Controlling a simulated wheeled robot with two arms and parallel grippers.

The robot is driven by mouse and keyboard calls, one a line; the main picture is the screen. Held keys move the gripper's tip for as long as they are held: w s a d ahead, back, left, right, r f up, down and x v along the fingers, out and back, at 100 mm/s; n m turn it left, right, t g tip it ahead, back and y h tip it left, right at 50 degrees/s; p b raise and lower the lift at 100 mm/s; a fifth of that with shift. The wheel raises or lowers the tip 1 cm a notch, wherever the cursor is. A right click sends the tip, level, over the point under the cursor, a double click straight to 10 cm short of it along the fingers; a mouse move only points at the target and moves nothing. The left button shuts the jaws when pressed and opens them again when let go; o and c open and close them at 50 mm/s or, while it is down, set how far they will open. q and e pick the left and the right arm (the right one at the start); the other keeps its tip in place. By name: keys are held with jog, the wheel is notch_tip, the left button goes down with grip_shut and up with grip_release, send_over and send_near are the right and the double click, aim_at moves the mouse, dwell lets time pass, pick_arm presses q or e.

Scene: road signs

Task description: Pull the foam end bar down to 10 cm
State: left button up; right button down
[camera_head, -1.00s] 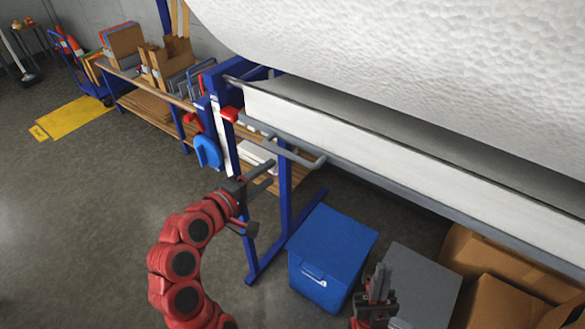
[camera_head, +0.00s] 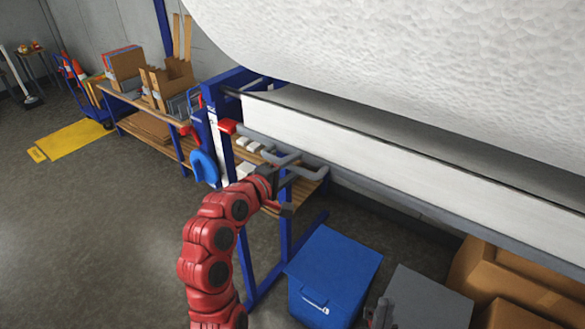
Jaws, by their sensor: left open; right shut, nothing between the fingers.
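A large white textured foam roll (camera_head: 430,70) fills the top right. Below it, a long white bar (camera_head: 400,150) with a dark upper edge runs from the blue frame to the right edge; I take it as the foam end bar. A grey bent handle (camera_head: 262,139) shows at its left end, near a red block. My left gripper (camera_head: 289,194) is open just below this handle, its fingers empty; contact with the handle cannot be told. My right gripper (camera_head: 381,313) is shut and empty at the bottom, in front of the grey box, partly cut off by the picture edge.
A blue frame post (camera_head: 221,140) stands at the bar's left end. A blue bin (camera_head: 335,272), a grey box (camera_head: 428,298) and cardboard boxes (camera_head: 510,275) stand on the floor below the bar. A wooden workbench (camera_head: 150,105) is behind.

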pick_arm(q)
jog(key=shift+c, duration=0.4)
grip_shut()
dwell(0.9)
